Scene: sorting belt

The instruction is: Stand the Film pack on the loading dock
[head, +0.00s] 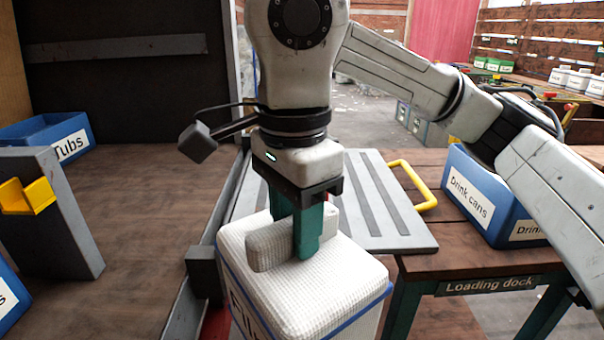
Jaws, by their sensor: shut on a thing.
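The Film pack (335,285) is a white textured block with blue edging and a dark label, partly cut off at the bottom of the head view. A raised grip (268,248) stands on its top. My gripper (305,240) points down over the pack with its green fingers shut on this grip. The pack looks upright. Its bottom is out of view. The loading dock (480,262) is a brown wooden table with green legs and a name sign, to the right of and behind the pack.
A grey ribbed plate (385,215) with a yellow handle (422,178) lies at the dock's left side, behind my gripper. A grey post (70,225) and a Tubs crate (40,140) are at left.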

